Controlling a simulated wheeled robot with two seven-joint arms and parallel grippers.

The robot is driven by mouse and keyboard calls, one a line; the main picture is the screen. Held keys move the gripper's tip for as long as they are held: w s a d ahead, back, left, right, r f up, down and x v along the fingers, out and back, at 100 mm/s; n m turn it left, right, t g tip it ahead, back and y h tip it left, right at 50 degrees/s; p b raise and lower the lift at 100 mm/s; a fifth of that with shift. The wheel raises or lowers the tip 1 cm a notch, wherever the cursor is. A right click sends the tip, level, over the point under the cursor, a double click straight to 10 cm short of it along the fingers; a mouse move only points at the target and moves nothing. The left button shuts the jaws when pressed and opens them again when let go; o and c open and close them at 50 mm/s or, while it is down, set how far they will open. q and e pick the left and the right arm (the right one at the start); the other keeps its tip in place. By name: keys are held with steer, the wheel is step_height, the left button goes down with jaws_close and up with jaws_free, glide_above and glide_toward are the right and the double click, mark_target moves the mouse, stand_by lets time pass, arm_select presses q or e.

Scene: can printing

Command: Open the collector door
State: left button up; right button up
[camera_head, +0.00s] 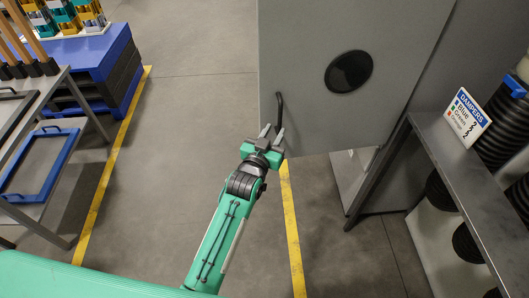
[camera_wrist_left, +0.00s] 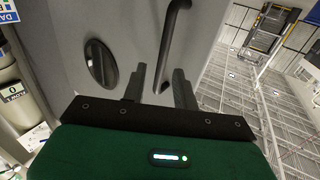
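The collector door is a large grey panel (camera_head: 310,60) at the top centre of the head view, with a dark handle (camera_head: 279,108) near its left edge. In the left wrist view the door (camera_wrist_left: 115,25) fills the upper left, and the curved handle (camera_wrist_left: 170,40) runs down toward the fingers. My left gripper (camera_head: 271,133) is at the handle's lower end. Its two fingers (camera_wrist_left: 158,90) are apart, with the handle's lower end showing between them and gaps visible. Whether a finger touches it cannot be told. My right gripper is not in view.
A black oval knob or port (camera_head: 349,71) is on the door. A dark metal shelf (camera_head: 460,185) with a dampers sign (camera_head: 467,117) stands at right. A table (camera_head: 40,95) and blue pallets (camera_head: 95,60) stand at left. The floor between is clear.

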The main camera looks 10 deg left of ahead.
arm_select(q)
steer(key=b+v, duration=0.1)
steer(key=v, duration=0.6)
steer(key=shift+s+b, duration=0.25)
steer(key=shift+b, duration=0.1)
